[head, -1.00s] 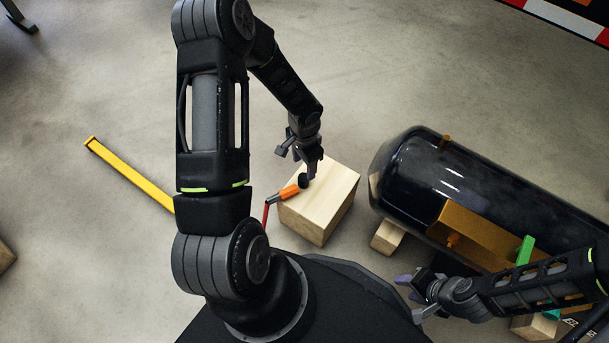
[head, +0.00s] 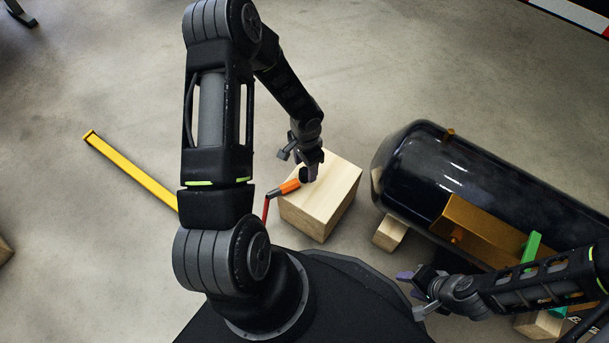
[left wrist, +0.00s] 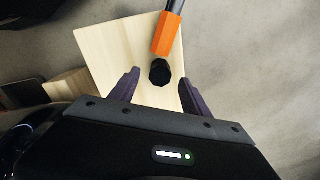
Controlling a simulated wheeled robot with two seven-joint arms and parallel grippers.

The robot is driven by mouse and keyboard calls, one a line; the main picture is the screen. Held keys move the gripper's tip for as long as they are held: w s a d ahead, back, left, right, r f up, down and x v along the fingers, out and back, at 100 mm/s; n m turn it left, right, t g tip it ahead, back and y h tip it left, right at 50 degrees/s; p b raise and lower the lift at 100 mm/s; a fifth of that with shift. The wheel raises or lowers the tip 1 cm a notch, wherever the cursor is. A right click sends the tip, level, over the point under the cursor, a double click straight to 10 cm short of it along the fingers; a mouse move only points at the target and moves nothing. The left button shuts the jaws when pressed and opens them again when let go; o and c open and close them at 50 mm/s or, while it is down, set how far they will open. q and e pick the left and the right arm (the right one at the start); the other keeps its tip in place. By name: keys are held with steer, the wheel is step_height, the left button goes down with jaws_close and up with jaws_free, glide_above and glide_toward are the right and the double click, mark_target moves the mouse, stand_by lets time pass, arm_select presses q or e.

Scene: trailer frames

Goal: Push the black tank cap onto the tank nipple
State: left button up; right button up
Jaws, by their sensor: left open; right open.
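A small black cap (left wrist: 160,72) sits on top of a pale wooden block, between the spread purple fingers of my left gripper (left wrist: 159,92) in the left wrist view. In the head view my left gripper (head: 300,162) is open over the block and partly hides the cap (head: 304,174). A large dark tank (head: 425,160) lies on its side at the right. A small brass-coloured fitting (head: 449,134) stands on its upper side; I cannot tell whether it is the nipple. My right gripper (head: 411,293) is open and empty in front of the tank.
The wooden block (head: 325,205) stands on the floor. An orange-handled tool (head: 289,187) lies by the cap and overhangs the block's edge. Orange brackets (head: 480,230) and a green part (head: 531,248) are on the tank. A yellow bar (head: 130,170) lies left.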

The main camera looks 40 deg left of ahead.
mark_target(306, 171)
arm_select(q)
step_height(306, 171, down, 3)
steer(key=shift+f+b, duration=0.15)
steer(key=shift+b, duration=0.35)
steer(key=shift+c, duration=0.5)
jaws_close()
